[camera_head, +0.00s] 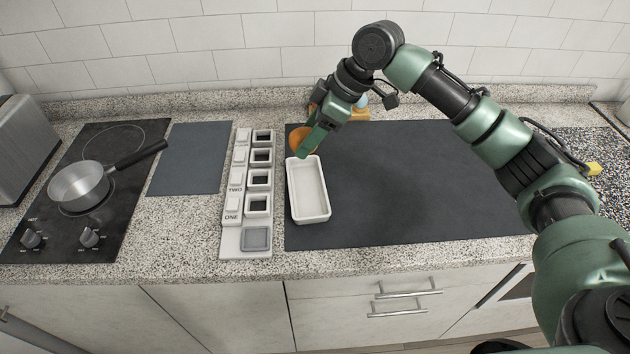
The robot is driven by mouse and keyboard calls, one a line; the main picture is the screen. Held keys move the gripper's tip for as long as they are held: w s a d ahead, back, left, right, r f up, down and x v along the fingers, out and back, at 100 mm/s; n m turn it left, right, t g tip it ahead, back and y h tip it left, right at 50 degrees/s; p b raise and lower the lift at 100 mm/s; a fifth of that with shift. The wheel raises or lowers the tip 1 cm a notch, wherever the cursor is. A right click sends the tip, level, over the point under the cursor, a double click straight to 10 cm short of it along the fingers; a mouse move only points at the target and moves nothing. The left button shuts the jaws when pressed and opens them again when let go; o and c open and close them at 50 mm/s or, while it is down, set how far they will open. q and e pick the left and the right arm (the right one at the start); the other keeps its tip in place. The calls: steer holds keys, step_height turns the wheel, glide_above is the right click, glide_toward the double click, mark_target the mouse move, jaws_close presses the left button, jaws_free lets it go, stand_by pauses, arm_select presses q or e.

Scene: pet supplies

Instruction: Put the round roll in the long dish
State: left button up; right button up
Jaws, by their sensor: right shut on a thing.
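The long dish (325,200) is a white, empty, rectangular dish lying lengthwise away from me near the left edge of the dark mat. An orange, rounded thing that looks like the round roll (295,139) is just behind the dish's far end. My right gripper (305,146) is shut on it, and its green fingers hide part of it. I cannot tell whether the roll touches the mat or is held a little above it. My left gripper is not in view.
The dark mat (420,185) is clear right of the dish. Behind my right gripper are a tan thing (356,114) and a bluish one, partly hidden. A white tray with square wells (233,240) stands left of the dish. A pan (78,187) sits on the hob.

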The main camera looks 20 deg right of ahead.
steer(key=p, duration=0.1)
glide_above(303, 191)
steer(key=s+d, duration=0.1)
steer(key=d, duration=0.1)
step_height(303, 191, down, 9)
steer(key=shift+a+f, duration=0.1)
steer(key=shift+f, duration=0.4)
step_height(303, 191, down, 3)
steer(key=shift+f+p, duration=0.2)
steer(key=shift+p, duration=0.35)
steer(key=shift+f, duration=0.45)
steer(key=o, duration=1.5)
steer(key=shift+f, duration=0.15)
steer(key=b+v, duration=0.2)
steer(key=v, duration=1)
steer(key=shift+w+a+r, duration=0.1)
steer(key=shift+r, duration=0.15)
